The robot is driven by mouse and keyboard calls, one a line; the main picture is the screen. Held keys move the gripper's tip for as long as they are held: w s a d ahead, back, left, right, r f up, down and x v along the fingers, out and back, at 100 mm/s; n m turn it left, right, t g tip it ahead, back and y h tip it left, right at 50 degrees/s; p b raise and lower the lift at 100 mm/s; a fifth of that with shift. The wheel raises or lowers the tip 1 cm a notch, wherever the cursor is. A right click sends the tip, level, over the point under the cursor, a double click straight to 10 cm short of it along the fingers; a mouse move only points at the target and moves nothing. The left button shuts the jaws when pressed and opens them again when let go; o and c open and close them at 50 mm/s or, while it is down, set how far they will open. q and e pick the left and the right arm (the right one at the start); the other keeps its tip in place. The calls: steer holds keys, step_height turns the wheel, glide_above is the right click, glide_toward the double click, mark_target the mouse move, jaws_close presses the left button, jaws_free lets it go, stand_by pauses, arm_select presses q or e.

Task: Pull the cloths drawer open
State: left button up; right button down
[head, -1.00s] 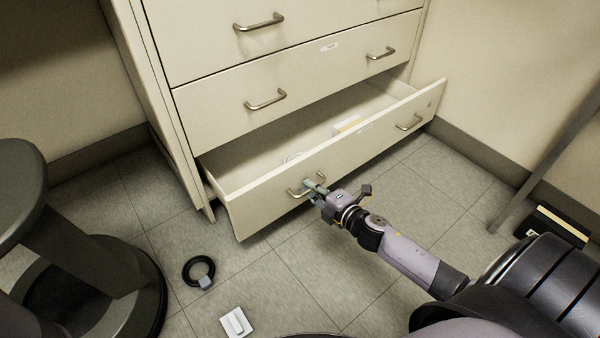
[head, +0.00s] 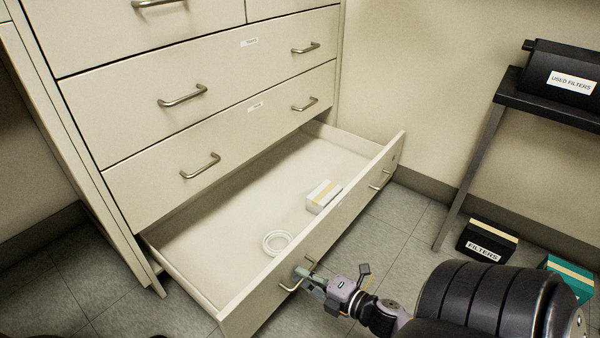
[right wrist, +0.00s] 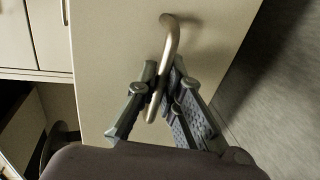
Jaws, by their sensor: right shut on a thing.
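The bottom drawer (head: 228,306) of the beige cabinet stands well open, its inside in view. Its own label cannot be read. My right gripper (head: 304,277) is shut on the left handle (head: 290,287) of this drawer. In the right wrist view, the fingers (right wrist: 160,88) close around the lower part of the curved metal handle (right wrist: 170,38). A white roll or ring (head: 277,243) and a white box with a yellowish stripe (head: 323,196) lie in the drawer. My left gripper is not in view.
Closed drawers (head: 222,155) sit above the open one. At the right are a black box labelled FILTERS (head: 486,241), a teal box (head: 570,276) and a dark stand with a USED FILTERS bin (head: 562,72). Tiled floor (head: 400,224) is clear between the drawer and the boxes.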

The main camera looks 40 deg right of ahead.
steer(key=c, duration=1.7)
jaws_free()
steer(key=shift+s, duration=0.1)
steer(key=v, duration=1.2)
steer(key=shift+a, duration=0.1)
